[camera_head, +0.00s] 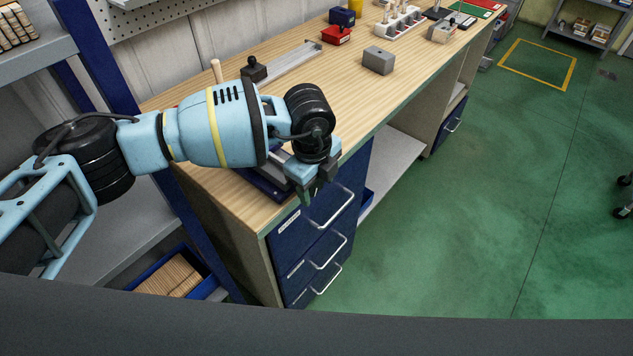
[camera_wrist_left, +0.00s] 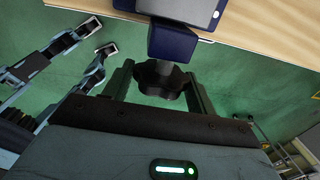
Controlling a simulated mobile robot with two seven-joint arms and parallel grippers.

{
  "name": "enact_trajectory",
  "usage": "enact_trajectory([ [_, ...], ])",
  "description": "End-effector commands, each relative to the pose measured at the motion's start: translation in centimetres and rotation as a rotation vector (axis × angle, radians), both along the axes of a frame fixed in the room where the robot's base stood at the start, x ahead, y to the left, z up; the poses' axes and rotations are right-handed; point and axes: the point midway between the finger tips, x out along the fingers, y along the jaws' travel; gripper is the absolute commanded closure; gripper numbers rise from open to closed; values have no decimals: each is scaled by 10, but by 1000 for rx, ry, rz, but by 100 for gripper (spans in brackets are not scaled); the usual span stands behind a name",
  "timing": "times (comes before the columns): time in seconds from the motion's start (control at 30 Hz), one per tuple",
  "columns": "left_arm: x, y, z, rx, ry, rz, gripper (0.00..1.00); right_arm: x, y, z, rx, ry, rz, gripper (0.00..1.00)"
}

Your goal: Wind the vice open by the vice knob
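In the wrist view, the dark vice knob (camera_wrist_left: 160,82) lies between the two fingers of my left gripper (camera_wrist_left: 160,75). The fingers flank it closely, and I cannot tell whether they press on it. Beyond the knob is the vice (camera_wrist_left: 172,42), a dark blue block with a grey upper part. In the head view, my left gripper (camera_head: 317,182) is at the bench's front edge, over the drawers. Only part of the vice (camera_head: 262,186) shows there, behind my wrist, and the knob is hidden. My right gripper does not show clearly in either view.
The wooden bench (camera_head: 350,90) holds a grey block (camera_head: 378,60), a red bin (camera_head: 336,36), a blue bin (camera_head: 342,17) and a white rack (camera_head: 400,24). Blue drawers with metal handles (camera_head: 332,210) lie below the gripper. The green floor (camera_head: 470,210) in front is clear.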

Motion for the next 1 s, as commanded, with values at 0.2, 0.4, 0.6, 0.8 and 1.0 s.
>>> enact_trajectory([
  [0.2,0,0,0,0,0,0,71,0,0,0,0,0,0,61],
  [0.4,-1,0,0,-9,-11,-1,71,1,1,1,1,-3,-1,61],
  [0.6,-1,1,0,-52,-70,-1,71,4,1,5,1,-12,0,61],
  [0.8,-3,1,-1,-139,-184,0,71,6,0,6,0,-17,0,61],
  [1.0,-3,2,-1,-222,-298,2,71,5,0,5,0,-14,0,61],
])
